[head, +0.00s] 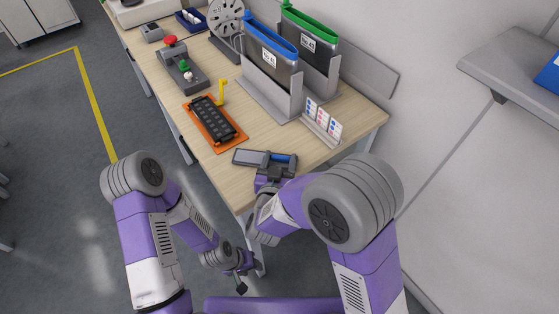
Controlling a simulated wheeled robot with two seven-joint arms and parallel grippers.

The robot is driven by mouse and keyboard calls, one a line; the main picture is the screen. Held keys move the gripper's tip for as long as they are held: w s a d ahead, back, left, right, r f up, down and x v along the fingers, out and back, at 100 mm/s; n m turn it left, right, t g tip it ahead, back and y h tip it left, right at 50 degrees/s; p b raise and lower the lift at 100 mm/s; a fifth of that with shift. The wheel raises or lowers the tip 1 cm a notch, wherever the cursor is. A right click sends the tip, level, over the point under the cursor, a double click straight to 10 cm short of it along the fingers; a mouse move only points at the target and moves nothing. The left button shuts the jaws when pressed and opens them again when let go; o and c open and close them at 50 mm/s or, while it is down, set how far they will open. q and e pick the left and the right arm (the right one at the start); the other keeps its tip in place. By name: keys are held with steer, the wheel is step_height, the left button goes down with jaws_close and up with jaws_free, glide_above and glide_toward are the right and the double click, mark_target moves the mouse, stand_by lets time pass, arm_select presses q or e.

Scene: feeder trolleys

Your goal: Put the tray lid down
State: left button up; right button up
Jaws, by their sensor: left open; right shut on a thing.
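My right gripper (273,172) is shut on a flat, dark-framed piece with a grey pane and a blue part, which I take to be the tray lid (250,157). The lid is at the near end of the wooden bench (195,145); whether it touches the top cannot be told. The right fingertips are partly hidden. My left gripper (241,283) is open, low in front of the bench end and apart from it. A black slotted tray (213,120) lies on an orange mat (238,145) beyond the lid, with a yellow hook (223,90) beside it.
A grey rack (290,108) holds bins with blue (270,35) and green (310,28) rims at the right. A small card stand (322,125) is near the lid. A control box with a red button (170,41) is farther back.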

steer(key=o, duration=0.6)
steer(key=shift+f, duration=0.2)
steer(key=o, duration=0.4)
steer(key=shift+o, duration=0.2)
steer(key=shift+r, duration=0.2)
steer(key=shift+s+a+r, duration=0.1)
steer(key=shift+s, duration=0.1)
steer(key=p+v, duration=0.2)
steer(key=v, duration=0.9)
steer(key=shift+s, duration=0.3)
